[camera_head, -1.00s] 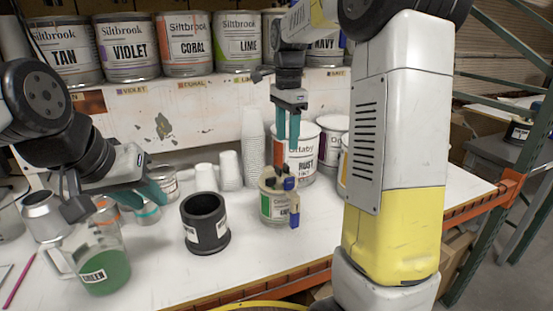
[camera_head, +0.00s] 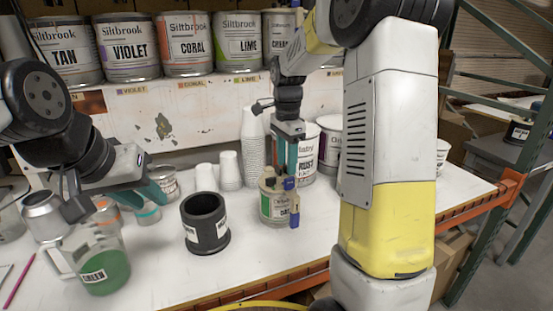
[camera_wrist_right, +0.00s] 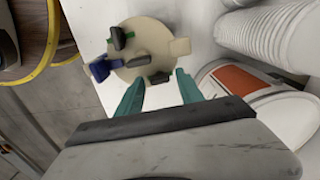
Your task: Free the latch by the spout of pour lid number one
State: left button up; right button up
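A small can with a cream pour lid (camera_head: 272,184) stands on the bench, right of the dark cup. The lid carries dark latches and a blue latch (camera_head: 294,221) hanging at its right side; the right wrist view shows the lid (camera_wrist_right: 150,52) from above, with the blue latch (camera_wrist_right: 101,69) at its left. I cannot read a number or tell which latch is by the spout. My right gripper (camera_head: 292,160) is just behind and above the lid. Its teal fingers (camera_wrist_right: 160,92) are apart and empty. My left gripper (camera_head: 140,192) hangs above the left bench; its opening is unclear.
A black cup (camera_head: 205,225) stands left of the can, and a green-filled jug (camera_head: 104,270) stands further left. Stacked white cups (camera_head: 252,150) and a rust-labelled can (camera_head: 307,160) stand close behind. Large cans line the shelf. Bare bench lies in front of the can.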

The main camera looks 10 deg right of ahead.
grip_shut()
jog(key=shift+n, duration=0.6)
jog(key=n, duration=0.7)
jog(key=shift+n, duration=0.3)
jog(key=n, duration=0.4)
jog(key=shift+n, duration=2)
